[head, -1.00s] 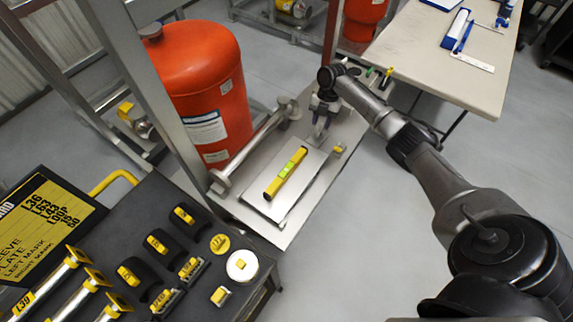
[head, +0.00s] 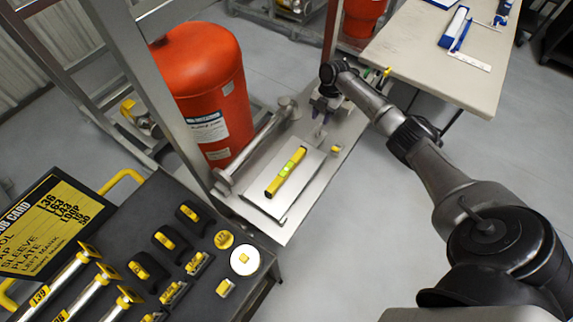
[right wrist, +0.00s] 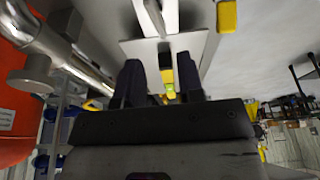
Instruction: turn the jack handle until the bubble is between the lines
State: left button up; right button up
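A yellow spirit level (head: 286,172) with a green vial lies on a pale plate (head: 262,199) on the metal skid. In the right wrist view, the level (right wrist: 167,78) shows beyond the gap between my fingers. The bubble and lines are too small to read. My right gripper (head: 320,112) is just beyond the plate's far end, pointing down. In the right wrist view its two dark fingers (right wrist: 160,85) are apart, with nothing visible gripped between them. A small yellow part (head: 335,149) sits by the plate's right corner. I cannot tell which part is the jack handle. My left gripper is not in view.
A dark bench (head: 205,292) with yellow-labelled parts is at lower left. A pale table (head: 435,65) is at upper right. The floor right of the skid is clear.

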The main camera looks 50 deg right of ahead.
jog(key=m+p, duration=0.1)
jog(key=p, duration=0.1)
jog(key=m+t+p, duration=0.1)
jog(key=m, duration=0.1)
jog(key=shift+r+m+p, duration=0.3)
jog(key=shift+r+p, duration=0.1)
jog(key=shift+m+p, duration=0.55)
jog(key=shift+m, duration=0.05)
jog(key=shift+f, duration=0.1)
jog(key=shift+r+m+t+p, duration=0.4)
jog(key=shift+m+p, duration=0.3)
jog(key=shift+p, duration=0.3)
jog(key=m+p, duration=0.3)
jog(key=shift+t+h, duration=0.3)
jog(key=shift+h, duration=0.1)
jog(key=shift+m, duration=0.3)
